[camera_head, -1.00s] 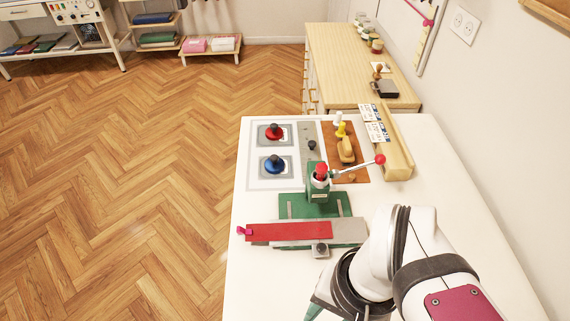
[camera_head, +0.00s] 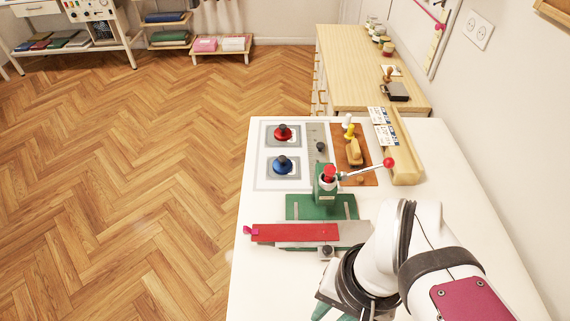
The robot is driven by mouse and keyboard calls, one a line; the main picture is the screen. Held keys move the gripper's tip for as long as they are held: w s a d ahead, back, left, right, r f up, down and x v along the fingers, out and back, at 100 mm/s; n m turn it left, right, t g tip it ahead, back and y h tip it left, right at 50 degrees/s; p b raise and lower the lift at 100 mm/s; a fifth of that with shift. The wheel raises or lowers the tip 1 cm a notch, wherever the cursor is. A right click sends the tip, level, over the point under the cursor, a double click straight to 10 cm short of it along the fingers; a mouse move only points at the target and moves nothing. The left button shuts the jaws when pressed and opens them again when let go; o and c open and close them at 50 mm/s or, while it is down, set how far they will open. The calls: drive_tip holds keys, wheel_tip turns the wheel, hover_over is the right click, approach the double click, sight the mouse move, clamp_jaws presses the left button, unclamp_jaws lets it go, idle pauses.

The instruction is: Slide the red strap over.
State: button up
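The red strap (camera_head: 295,233) lies flat along a grey metal plate (camera_head: 352,233) near the front of the white table. A magenta piece (camera_head: 247,230) sits at the strap's left end. Right behind the plate stands a green press (camera_head: 326,184) on a green base (camera_head: 300,207), with a red-knobbed lever (camera_head: 388,163) pointing right. A dark-knobbed clamp block (camera_head: 327,251) sits at the plate's front edge. My gripper (camera_head: 321,311) is in front of the strap, low in the picture and mostly hidden by my arm; its fingers cannot be made out.
Red-knobbed (camera_head: 283,133) and blue-knobbed (camera_head: 283,165) pieces lie on a white board behind the strap. A brown mat (camera_head: 366,179) holds small tools. A wooden cabinet (camera_head: 358,80) stands beyond. The white table (camera_head: 260,290) is clear at front left.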

drive_tip(key=w+a+n, duration=0.1)
drive_tip(key=w+n, duration=0.1)
drive_tip(key=w, duration=0.1)
drive_tip(key=w+a+r+n, duration=0.1)
drive_tip(key=w+n, duration=0.1)
drive_tip(key=w, duration=0.2)
drive_tip(key=w+a+n, duration=0.1)
drive_tip(key=w+n, duration=0.2)
drive_tip(key=shift+w+a+r+h, duration=0.15)
drive_tip(key=shift+a+r+h, duration=0.05)
drive_tip(key=shift+a+h, duration=0.2)
clamp_jaws()
drive_tip(key=n+h, duration=0.1)
drive_tip(key=n, duration=1.5)
hover_over(259, 232)
drive_tip(key=a, duration=0.9)
wheel_tip(259, 232, down, 10)
drive_tip(key=d+f, duration=0.1)
drive_tip(key=f, duration=0.2)
drive_tip(key=d+f, duration=0.1)
drive_tip(key=f, duration=0.6)
drive_tip(key=shift+d+f, duration=0.2)
drive_tip(key=shift+d, duration=0.65)
